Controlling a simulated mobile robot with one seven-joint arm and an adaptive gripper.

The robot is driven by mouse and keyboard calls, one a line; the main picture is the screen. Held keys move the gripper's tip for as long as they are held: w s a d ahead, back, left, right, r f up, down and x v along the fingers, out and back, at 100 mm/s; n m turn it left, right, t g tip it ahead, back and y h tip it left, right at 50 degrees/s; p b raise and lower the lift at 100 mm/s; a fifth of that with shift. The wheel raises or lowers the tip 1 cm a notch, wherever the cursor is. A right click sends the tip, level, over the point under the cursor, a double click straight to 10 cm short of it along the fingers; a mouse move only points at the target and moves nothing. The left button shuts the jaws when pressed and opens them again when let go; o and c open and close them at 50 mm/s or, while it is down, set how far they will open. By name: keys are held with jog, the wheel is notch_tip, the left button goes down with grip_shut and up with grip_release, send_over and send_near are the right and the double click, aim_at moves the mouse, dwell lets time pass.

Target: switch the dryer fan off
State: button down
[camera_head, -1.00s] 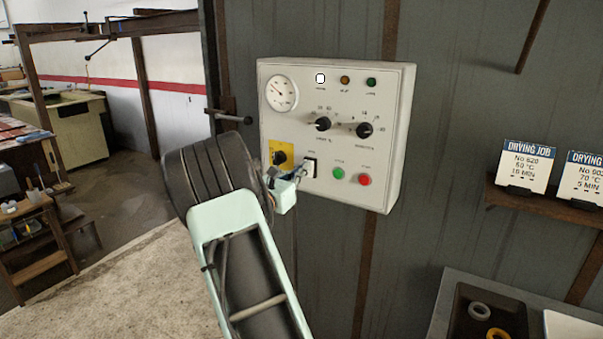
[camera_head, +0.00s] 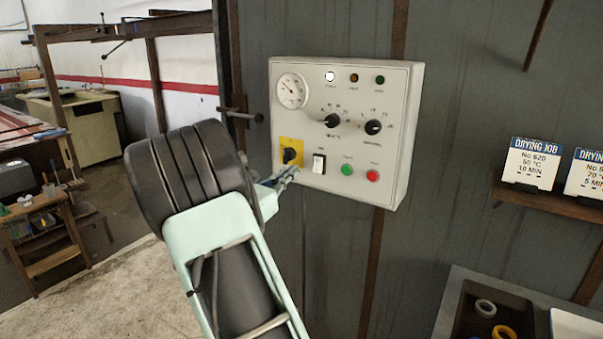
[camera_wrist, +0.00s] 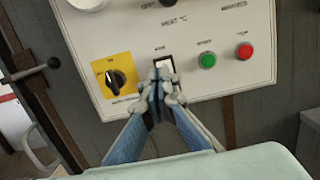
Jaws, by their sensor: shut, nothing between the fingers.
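The dryer control panel (camera_head: 400,150) is a pale box on the grey wall. Its white rocker switch (camera_head: 319,163) sits in a black frame under a small label too blurred to read; it also shows in the wrist view (camera_wrist: 164,65), partly covered by my fingertips. To its left is a black rotary knob on a yellow plate (camera_head: 291,156). My gripper (camera_wrist: 156,88) is shut and empty, just below and in front of the rocker in the wrist view. In the head view my gripper (camera_head: 288,173) is below and left of the rocker. I cannot tell whether it touches the panel.
Right of the rocker are a green button (camera_head: 347,170) and a red button (camera_head: 372,175). Two dials (camera_head: 332,120) and a gauge (camera_head: 291,90) are above. A pipe handle (camera_head: 245,116) juts out left of the panel. A shelf (camera_head: 550,200) with job cards is at right.

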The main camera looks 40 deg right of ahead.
jog(key=shift+s+a+r, duration=0.1)
jog(key=shift+s+a, duration=0.15)
jog(key=shift+a, duration=0.35)
jog(key=shift+s+a+r, duration=0.1)
jog(key=shift+s+a, duration=0.15)
jog(key=shift+a, duration=0.35)
